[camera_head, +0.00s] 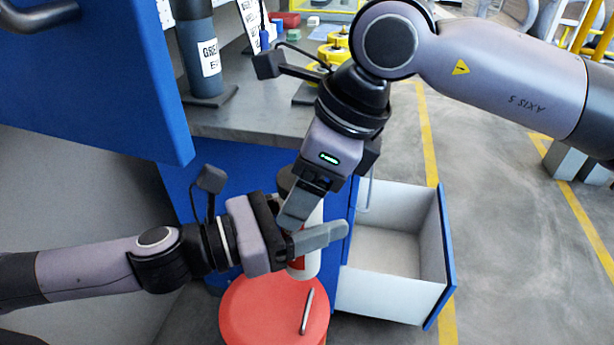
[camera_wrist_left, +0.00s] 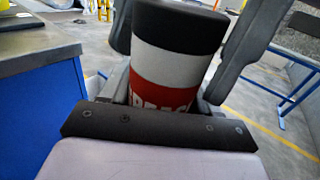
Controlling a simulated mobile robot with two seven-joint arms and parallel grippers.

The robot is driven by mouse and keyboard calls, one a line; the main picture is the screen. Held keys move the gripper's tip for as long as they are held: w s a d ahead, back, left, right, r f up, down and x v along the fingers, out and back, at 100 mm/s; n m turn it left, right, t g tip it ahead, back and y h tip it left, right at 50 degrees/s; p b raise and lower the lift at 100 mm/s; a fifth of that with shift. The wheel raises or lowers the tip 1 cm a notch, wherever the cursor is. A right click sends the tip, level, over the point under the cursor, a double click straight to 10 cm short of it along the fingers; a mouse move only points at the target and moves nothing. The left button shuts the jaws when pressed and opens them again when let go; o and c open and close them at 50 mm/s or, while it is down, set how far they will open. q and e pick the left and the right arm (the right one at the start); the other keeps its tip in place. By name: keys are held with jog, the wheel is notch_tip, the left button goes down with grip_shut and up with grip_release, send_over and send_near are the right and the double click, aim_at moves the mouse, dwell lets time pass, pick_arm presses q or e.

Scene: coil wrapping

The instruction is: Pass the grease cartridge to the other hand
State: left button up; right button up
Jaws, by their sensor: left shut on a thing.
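The grease cartridge (camera_head: 304,263) is a white and red cylinder with a dark end, held upright above a red stool. In the left wrist view the cartridge (camera_wrist_left: 180,65) fills the middle, with red lettering band and black cap. My left gripper (camera_head: 318,238) comes in from the left and is shut on the cartridge. My right gripper (camera_head: 297,207) reaches down from the upper right, its fingers right beside the cartridge and close to my left gripper. The overlap hides much of the cartridge, and I cannot tell whether the right fingers are closed on it.
The red stool (camera_head: 262,305) below carries a thin metal rod (camera_head: 307,311). An open white drawer (camera_head: 390,250) sticks out at the right. A blue panel (camera_head: 90,75) stands at left.

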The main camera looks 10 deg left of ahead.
jog(key=c, duration=1.1)
pick_arm(q)
jog(key=o, duration=1.5)
pick_arm(e)
jog(key=shift+r, duration=0.1)
jog(key=shift+c, duration=0.2)
pick_arm(q)
jog(key=shift+v, duration=5.9)
